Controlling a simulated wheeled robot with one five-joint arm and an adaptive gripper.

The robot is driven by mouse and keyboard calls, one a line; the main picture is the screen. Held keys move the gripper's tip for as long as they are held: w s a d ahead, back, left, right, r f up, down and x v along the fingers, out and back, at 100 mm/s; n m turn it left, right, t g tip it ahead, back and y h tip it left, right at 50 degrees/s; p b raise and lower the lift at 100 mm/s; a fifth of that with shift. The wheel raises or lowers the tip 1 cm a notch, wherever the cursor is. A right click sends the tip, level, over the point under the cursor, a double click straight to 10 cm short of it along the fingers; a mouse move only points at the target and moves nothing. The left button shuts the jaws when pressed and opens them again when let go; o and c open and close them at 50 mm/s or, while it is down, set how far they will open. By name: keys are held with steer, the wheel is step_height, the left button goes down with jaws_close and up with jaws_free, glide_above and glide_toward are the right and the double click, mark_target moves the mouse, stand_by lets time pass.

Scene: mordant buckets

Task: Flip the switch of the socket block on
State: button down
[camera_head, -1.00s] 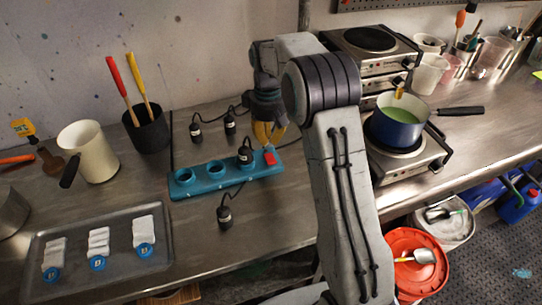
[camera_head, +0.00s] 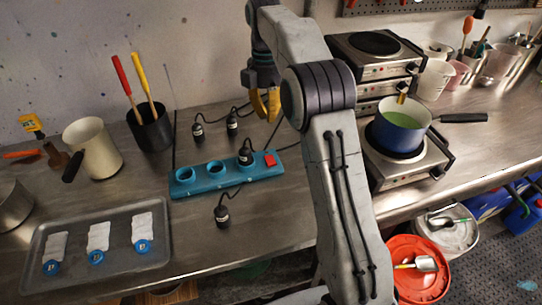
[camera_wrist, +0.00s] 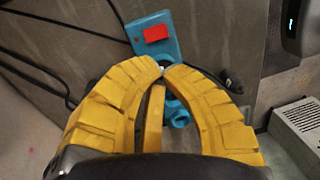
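The teal socket block (camera_head: 200,181) lies on the steel bench, with its red switch (camera_head: 270,160) at the right end. It also shows in the wrist view (camera_wrist: 168,46), where its red switch (camera_wrist: 156,33) lies just beyond my fingertips. I cannot tell which way the switch is tipped. A black plug (camera_head: 245,157) sits in the socket nearest the switch; the two sockets to its left are empty. My gripper (camera_head: 266,118) hangs above and behind the block's right end, apart from it. Its yellow fingers meet at the tips (camera_wrist: 168,68), with nothing seen between them.
Loose black plugs lie behind (camera_head: 198,131) and in front (camera_head: 222,213) of the block, with cords. A blue pot (camera_head: 396,137) stands on the hot plate at right. A tray (camera_head: 68,283), white jug (camera_head: 95,150) and black holder (camera_head: 152,130) stand at left.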

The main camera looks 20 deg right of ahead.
mark_target(271, 162)
steer(key=shift+f, duration=0.1)
stand_by(0.5)
steer(key=f, duration=0.4)
steer(key=s+f+b, duration=0.1)
steer(key=f, duration=0.4)
steer(key=f+b, duration=0.1)
steer(key=f, duration=0.3)
steer(key=shift+s+f, duration=0.35)
steer(key=shift+s+f+b, duration=0.1)
steer(key=shift+f+b, duration=0.4)
steer(key=shift+b, duration=0.15)
steer(key=shift+r, duration=0.1)
